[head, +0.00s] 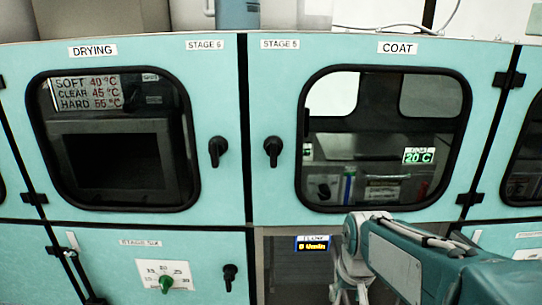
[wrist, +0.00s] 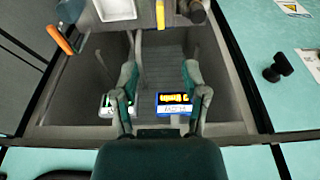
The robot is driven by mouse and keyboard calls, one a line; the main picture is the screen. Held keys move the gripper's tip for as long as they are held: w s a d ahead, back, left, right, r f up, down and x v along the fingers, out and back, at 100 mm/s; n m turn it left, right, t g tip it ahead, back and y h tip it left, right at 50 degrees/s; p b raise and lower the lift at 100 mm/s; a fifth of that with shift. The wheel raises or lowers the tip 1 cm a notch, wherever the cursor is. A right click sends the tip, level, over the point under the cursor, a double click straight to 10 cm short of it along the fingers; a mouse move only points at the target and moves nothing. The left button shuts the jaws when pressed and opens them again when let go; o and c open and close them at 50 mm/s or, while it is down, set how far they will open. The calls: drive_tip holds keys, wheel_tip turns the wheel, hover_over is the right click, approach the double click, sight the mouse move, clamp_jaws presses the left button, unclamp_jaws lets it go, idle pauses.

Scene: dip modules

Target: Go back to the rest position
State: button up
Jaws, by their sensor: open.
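My gripper (wrist: 164,120) is open in the wrist view, its two fingers apart with nothing seen between them. It points into an open compartment (wrist: 243,100) with grey walls and a grey floor. In the head view my arm reaches in from the lower right, in front of the opening below the coat cabinet. My gripper (head: 350,292) shows there only in part, cut off by the bottom edge.
A blue display with yellow digits (wrist: 173,102) and a display with green digits (wrist: 117,104) lie near the fingers. An orange-handled tool (wrist: 60,39) is at upper left. Closed teal doors labelled drying (head: 222,100) and coat (head: 275,100) have black knobs.

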drive_tip(key=s+r+t, duration=0.3)
drive_tip(key=s+r, duration=0.2)
drive_tip(key=s, duration=0.8)
drive_tip(key=shift+s+r, duration=0.2)
